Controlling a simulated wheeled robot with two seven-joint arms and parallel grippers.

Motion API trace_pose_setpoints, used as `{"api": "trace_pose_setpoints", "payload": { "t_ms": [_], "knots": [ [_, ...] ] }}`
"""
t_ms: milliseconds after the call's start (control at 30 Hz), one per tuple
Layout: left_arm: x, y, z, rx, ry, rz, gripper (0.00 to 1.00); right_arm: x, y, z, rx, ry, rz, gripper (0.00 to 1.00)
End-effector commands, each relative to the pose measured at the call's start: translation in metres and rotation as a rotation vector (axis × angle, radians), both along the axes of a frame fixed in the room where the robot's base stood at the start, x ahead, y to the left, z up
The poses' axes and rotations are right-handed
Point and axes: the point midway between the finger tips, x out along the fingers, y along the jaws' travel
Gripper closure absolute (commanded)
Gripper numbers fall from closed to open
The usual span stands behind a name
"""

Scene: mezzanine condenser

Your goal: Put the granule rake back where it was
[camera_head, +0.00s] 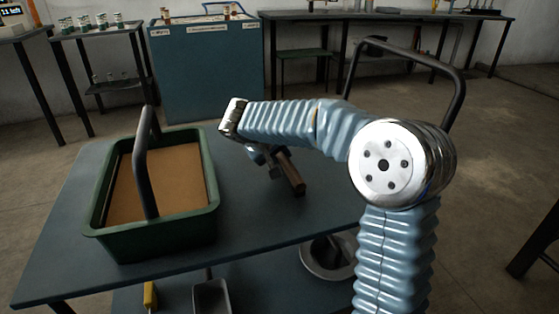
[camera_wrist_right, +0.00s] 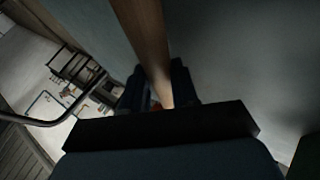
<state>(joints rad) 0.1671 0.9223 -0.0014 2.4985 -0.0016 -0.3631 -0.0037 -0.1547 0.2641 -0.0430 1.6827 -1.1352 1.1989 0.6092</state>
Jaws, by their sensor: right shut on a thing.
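My right gripper (camera_head: 268,158) is over the blue-grey table (camera_head: 255,215), to the right of the green tray. It is shut on a brown wooden bar (camera_head: 290,172), which I take to be part of the granule rake. The bar slants down toward the table top; I cannot tell whether it touches it. In the right wrist view the wooden bar (camera_wrist_right: 145,40) runs up from between the dark fingers (camera_wrist_right: 158,92). The rake's other end is hidden or out of view. My left gripper is not in view.
The green tray (camera_head: 160,242) holds a flat tan bed, with a dark handle (camera_head: 146,165) arching over it. On a lower shelf are a yellow-handled tool (camera_head: 150,296), a grey scoop (camera_head: 212,298) and a round pan (camera_head: 322,268). A blue cabinet (camera_head: 208,70) stands behind.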

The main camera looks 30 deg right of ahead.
Motion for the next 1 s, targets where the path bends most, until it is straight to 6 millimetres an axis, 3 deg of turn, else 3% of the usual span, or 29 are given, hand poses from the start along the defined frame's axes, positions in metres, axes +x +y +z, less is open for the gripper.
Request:
{"api": "trace_pose_setpoints", "payload": {
  "t_ms": [100,433,467,533,800,1000],
  "knots": [
    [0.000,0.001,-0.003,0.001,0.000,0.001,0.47,0.000,0.000,-0.015,0.001,0.000,0.000,1.00],
    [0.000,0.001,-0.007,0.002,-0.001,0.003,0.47,0.000,0.001,-0.019,0.001,-0.002,0.001,1.00],
    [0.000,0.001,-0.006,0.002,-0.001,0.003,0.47,0.000,0.000,-0.018,0.001,0.000,0.000,0.68],
    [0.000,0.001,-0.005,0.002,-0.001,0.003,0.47,0.000,0.001,-0.017,0.001,0.000,0.000,0.61],
    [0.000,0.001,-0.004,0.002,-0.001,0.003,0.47,0.000,0.001,-0.016,0.002,0.001,0.001,0.61],
    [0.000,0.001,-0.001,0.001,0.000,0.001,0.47,-0.005,0.014,0.002,0.002,-0.003,0.005,0.61]
  ]
}}
